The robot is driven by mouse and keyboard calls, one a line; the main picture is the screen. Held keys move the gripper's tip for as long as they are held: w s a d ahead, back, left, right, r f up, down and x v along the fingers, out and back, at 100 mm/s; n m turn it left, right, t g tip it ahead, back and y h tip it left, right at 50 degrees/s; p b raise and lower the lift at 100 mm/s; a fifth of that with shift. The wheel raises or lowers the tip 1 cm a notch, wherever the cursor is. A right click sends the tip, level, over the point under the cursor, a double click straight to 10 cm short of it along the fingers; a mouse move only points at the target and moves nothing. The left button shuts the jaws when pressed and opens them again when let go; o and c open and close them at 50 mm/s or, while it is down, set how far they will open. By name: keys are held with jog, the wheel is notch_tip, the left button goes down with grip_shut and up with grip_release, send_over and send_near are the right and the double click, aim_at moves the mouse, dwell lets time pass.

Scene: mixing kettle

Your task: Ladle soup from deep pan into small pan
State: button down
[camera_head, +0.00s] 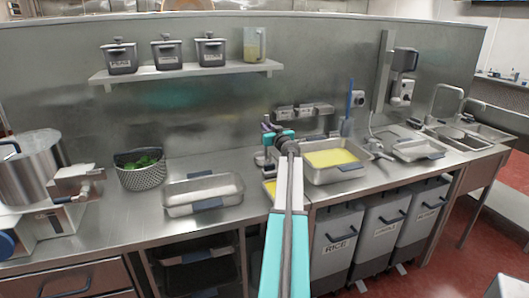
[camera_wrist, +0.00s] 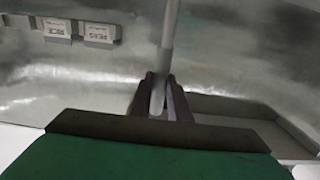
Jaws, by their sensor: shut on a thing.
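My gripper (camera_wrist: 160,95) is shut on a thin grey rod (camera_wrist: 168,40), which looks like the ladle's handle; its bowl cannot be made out. In the head view my gripper (camera_head: 280,140) is above the counter, just left of the deep pan (camera_head: 341,177), which holds yellow soup (camera_head: 330,158). A small yellow patch (camera_head: 269,187) shows left of my arm; my arm hides most of what it belongs to. An empty shallow pan (camera_head: 203,193) with dark blue handles stands farther left. A smaller pan (camera_head: 418,150) stands right of the deep pan.
A colander with greens (camera_head: 141,178) and a steel kettle machine (camera_head: 40,175) stand at the left. A wall shelf (camera_head: 185,73) carries lidded canisters and a clear jug (camera_head: 254,44). Sinks (camera_head: 462,137) are at the far right. Labelled bins (camera_head: 336,245) stand below the counter.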

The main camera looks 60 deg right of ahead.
aim_at(267, 114)
jog(key=shift+w+r, duration=0.1)
jog(key=shift+r, duration=2.75)
